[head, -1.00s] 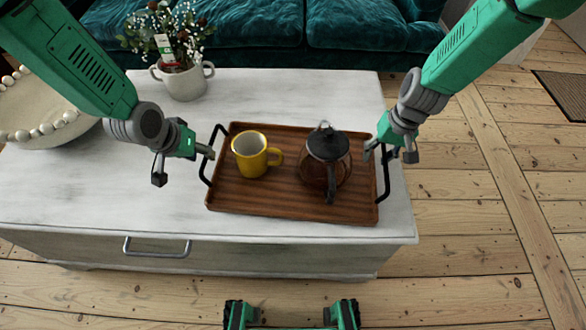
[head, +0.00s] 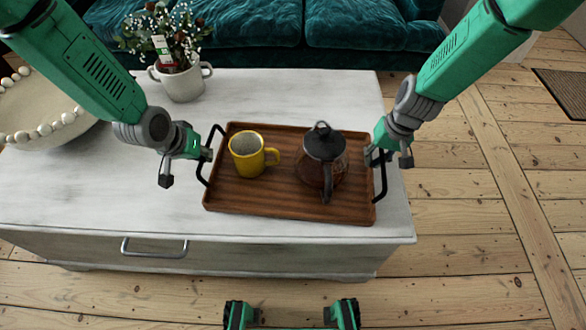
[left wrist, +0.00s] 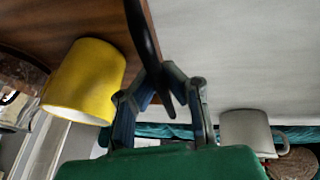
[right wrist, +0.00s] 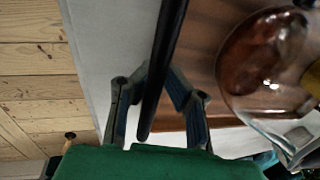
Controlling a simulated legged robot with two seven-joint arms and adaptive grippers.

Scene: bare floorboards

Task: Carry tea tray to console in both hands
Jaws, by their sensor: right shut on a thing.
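The brown wooden tea tray (head: 285,202) lies on the white console-like chest. A yellow mug (head: 247,155) and a dark-lidded glass teapot (head: 322,160) stand on it. My left gripper (head: 207,155) is at the tray's black left handle (head: 203,178). In the left wrist view its fingers (left wrist: 164,78) are on both sides of the handle, close to it; whether they grip it is unclear. My right gripper (head: 372,157) is shut on the black right handle (head: 382,183), which runs between its fingers (right wrist: 158,75) in the right wrist view.
The white chest (head: 110,195) has a drawer handle in front. A white pot with flowers (head: 183,82) stands behind the tray, and a beaded bowl (head: 45,110) is at the left. A teal sofa (head: 280,25) is behind. Floorboards (head: 460,240) are clear at the right.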

